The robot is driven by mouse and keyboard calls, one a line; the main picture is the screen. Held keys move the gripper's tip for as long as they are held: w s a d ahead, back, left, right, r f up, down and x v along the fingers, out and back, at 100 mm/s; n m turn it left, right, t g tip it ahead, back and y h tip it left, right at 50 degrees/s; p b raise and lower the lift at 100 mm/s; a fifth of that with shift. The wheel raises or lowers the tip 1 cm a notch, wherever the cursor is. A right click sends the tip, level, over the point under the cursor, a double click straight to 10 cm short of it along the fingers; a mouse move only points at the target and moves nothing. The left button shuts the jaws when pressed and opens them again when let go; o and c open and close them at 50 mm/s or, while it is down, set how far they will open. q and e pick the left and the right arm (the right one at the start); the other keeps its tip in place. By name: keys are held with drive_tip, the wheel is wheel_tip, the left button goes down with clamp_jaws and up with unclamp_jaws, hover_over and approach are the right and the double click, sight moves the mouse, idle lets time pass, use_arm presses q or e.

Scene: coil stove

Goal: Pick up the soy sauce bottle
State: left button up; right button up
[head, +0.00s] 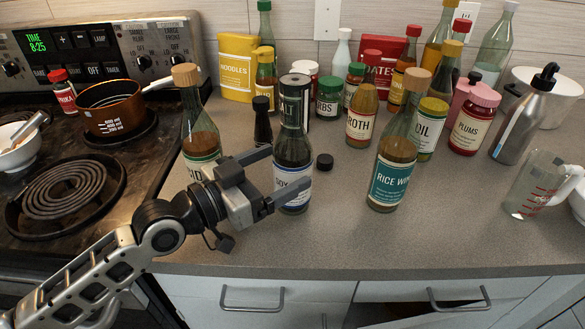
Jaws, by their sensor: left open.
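The soy sauce bottle (293,150) stands upright on the counter, a dark glass bottle with a white and blue label reading "SOY". My left gripper (289,168) is open at the bottle's body. One finger reaches to the bottle's left side and the other crosses in front of its label, hiding part of the lettering. I cannot tell whether either finger touches the glass. My right gripper is not in view.
A cider bottle (199,135) stands close on the left, partly behind my arm. A rice wine bottle (393,150) stands to the right. Many bottles and jars crowd behind. The counter's front (330,240) is clear; the stove (120,165) is left.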

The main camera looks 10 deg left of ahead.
sight(293, 157)
use_arm(q)
drive_tip(key=x, duration=0.4)
drive_tip(key=shift+r+p, duration=0.1)
drive_tip(key=shift+p, duration=0.25)
drive_tip(key=shift+a, duration=0.1)
drive_tip(key=c, duration=1.5)
drive_tip(key=shift+r, duration=0.2)
drive_tip(key=shift+c, duration=1)
